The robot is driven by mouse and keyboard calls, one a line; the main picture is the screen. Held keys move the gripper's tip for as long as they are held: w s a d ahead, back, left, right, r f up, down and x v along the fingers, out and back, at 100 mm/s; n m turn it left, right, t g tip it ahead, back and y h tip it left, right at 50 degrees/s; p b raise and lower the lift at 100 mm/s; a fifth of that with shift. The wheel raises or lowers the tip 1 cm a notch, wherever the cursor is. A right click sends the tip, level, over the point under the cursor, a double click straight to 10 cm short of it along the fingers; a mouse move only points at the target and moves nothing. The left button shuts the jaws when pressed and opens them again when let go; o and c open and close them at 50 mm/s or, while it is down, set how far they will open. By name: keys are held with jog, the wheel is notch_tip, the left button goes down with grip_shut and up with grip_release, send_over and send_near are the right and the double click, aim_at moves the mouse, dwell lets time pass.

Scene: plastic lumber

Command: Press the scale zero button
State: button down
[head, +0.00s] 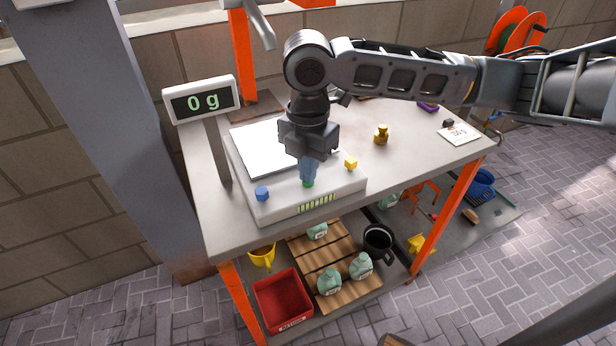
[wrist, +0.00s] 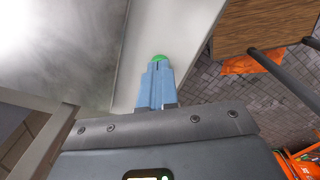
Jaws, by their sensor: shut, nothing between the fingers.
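A white bench scale (head: 270,208) sits at the left of the table, with a pale weighing plate (head: 262,150) and a display on a post (head: 204,101) reading "0 g". A green round button (head: 308,183) is on the scale's front panel; it also shows in the wrist view (wrist: 159,58). A blue button (head: 262,193) lies to its left and a yellow one (head: 351,163) to its right. My gripper (head: 308,179) points down with its blue fingers shut and empty, the tips at the green button. I cannot tell whether they touch it.
The grey table (head: 410,140) holds a brass weight (head: 381,134) and a white card (head: 459,134) to the right. A grey post (head: 95,120) stands at the left.

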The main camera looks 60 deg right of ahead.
jog(key=shift+r+p, duration=1.5)
jog(key=shift+r, duration=0.5)
